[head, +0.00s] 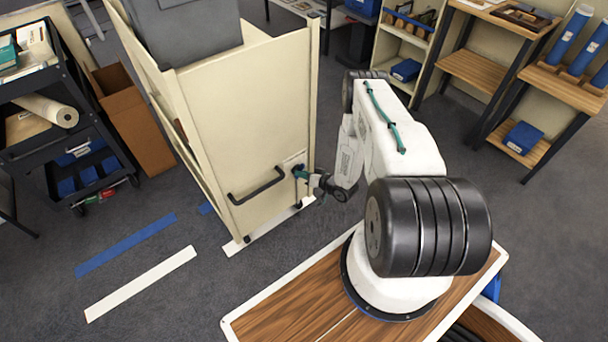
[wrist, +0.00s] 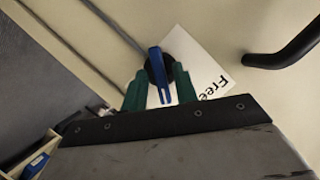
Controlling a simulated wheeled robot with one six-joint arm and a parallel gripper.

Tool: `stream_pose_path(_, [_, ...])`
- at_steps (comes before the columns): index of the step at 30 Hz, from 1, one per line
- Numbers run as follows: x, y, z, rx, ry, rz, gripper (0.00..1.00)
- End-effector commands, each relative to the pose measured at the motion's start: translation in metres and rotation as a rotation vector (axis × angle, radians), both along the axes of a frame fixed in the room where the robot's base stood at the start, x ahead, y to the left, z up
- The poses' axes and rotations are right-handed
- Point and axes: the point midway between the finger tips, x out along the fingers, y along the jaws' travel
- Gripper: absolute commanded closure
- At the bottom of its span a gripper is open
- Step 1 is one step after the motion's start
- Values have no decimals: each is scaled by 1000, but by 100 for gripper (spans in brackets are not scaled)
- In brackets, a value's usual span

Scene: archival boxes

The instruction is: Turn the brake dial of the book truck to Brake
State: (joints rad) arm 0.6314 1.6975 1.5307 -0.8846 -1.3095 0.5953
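The book truck (head: 250,120) is a tall cream cart in the middle of the head view. Its brake dial, with a blue lever (wrist: 157,68) on a dark round base, is on the end panel. A white label (wrist: 200,62) behind the dial reads "Free"; the rest of the label is hidden. My gripper (wrist: 159,84) has its green fingertips on either side of the blue lever, with small gaps showing, so it looks open around it. In the head view my gripper (head: 305,174) reaches the panel's lower right and mostly covers the dial.
A black handle (head: 258,190) sticks out of the panel left of the dial; it also shows in the wrist view (wrist: 285,52). A grey bin (head: 185,40) stands on the truck. A black cart (head: 70,130) and cardboard box (head: 135,120) stand left. Shelves (head: 485,72) stand right.

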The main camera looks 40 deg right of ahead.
Motion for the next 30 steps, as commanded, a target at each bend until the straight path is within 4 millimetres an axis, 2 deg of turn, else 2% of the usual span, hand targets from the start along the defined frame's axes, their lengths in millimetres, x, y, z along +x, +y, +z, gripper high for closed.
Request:
stream_pose_path(11, [-4, -2, 2, -2, 0, -2, 65])
stream_pose_path(22, [-58, -17, 20, 0, 1, -2, 65])
stream_pose_path(30, [-72, -20, 24, -1, 0, 0, 65])
